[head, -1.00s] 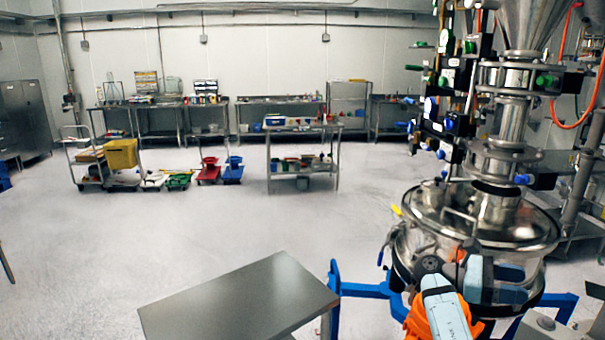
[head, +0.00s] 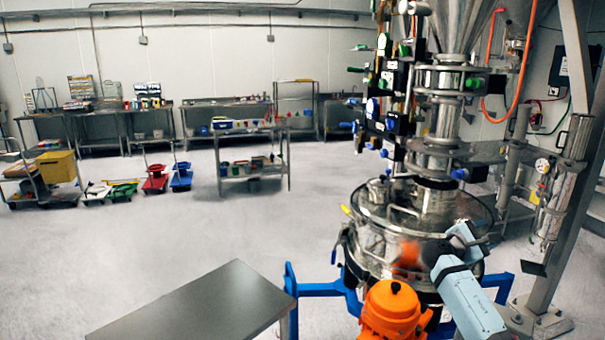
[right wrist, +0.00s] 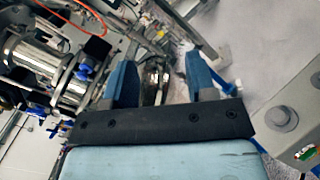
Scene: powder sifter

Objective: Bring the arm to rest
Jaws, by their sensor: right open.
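Part of the steel machine shows at the left of that view. In the head view I cannot make out the right fingertips. My left gripper is in neither current view.
A bare grey table top (head: 190,305) stands at the bottom, left of the vessel's blue frame (head: 291,300). Valves and a steel hopper (head: 465,25) rise above the vessel. The floor at left is open.

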